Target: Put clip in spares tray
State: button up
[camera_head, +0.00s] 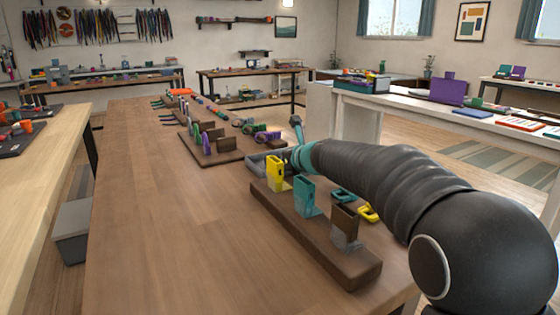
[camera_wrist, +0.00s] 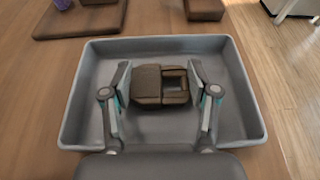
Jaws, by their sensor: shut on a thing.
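A dark brown clip (camera_wrist: 150,88) with a square opening at its right end is between my gripper's fingers in the wrist view. My gripper (camera_wrist: 161,92) is shut on it, with one finger at each side. Both are over the inside of the grey spares tray (camera_wrist: 76,108); whether the clip touches the floor of the tray cannot be told. In the head view the tray (camera_head: 256,166) stands on the long wooden table behind the clip board, and my arm covers much of it. The held clip cannot be made out there.
A brown board (camera_head: 310,250) in front of the tray bears yellow (camera_head: 275,173), teal (camera_head: 304,194) and brown (camera_head: 345,224) upright clips. Another board (camera_head: 200,150) with parts lies beyond the tray. The table's left side (camera_head: 170,220) is clear.

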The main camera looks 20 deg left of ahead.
jog(key=shift+f, duration=0.15)
jog(key=o, duration=0.8)
jog(key=shift+r, duration=0.3)
jog(key=v, duration=1.2)
jog(key=shift+f+b, duration=0.15)
jog(key=shift+b, duration=0.15)
